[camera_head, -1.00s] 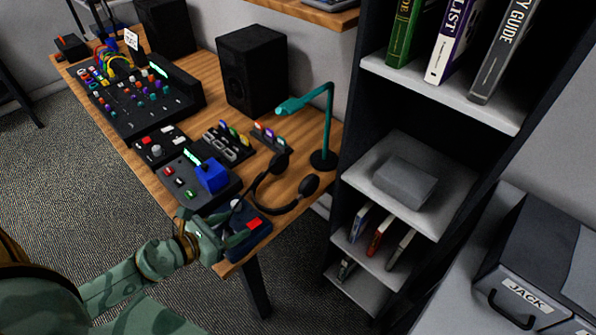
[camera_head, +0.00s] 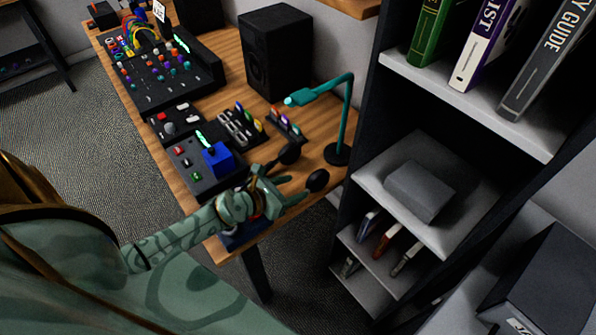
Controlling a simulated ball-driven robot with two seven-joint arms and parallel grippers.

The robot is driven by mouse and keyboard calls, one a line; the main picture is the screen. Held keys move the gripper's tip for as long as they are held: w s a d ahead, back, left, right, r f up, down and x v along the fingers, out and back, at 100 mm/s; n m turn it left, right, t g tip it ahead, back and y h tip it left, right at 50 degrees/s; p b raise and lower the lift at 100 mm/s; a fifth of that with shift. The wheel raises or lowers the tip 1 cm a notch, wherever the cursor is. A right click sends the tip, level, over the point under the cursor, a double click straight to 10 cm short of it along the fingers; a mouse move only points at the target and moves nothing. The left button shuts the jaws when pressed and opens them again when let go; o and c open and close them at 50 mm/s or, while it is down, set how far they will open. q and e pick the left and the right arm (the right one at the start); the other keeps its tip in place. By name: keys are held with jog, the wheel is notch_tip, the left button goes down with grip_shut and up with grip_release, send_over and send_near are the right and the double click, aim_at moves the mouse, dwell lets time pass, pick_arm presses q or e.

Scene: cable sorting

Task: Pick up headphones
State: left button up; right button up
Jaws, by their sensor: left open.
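The black headphones (camera_head: 317,180) lie on the wooden table (camera_head: 205,203) near its right end. One ear cup shows to the right of my left gripper, and the other ear cup (camera_head: 289,153) shows just above it. The band between them is mostly hidden behind the gripper. My left gripper (camera_head: 289,191) is green and open, with its fingers pointing right toward the headphones. I cannot tell whether the fingers touch them. My right gripper is out of view.
A teal lamp (camera_head: 346,118) stands behind the headphones. A dark box (camera_head: 243,235) is partly hidden under my arm. A black shelf (camera_head: 372,95) rises close on the right.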

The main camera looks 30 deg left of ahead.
aim_at(308, 185)
pick_arm(q)
jog(key=b+x, duration=0.1)
jog(key=x, duration=0.4)
jog(key=shift+d+f+b, duration=0.25)
jog(key=shift+f+b, duration=0.05)
jog(key=shift+b, duration=0.05)
jog(key=shift+w, duration=0.15)
jog(key=shift+r, duration=0.1)
grip_shut()
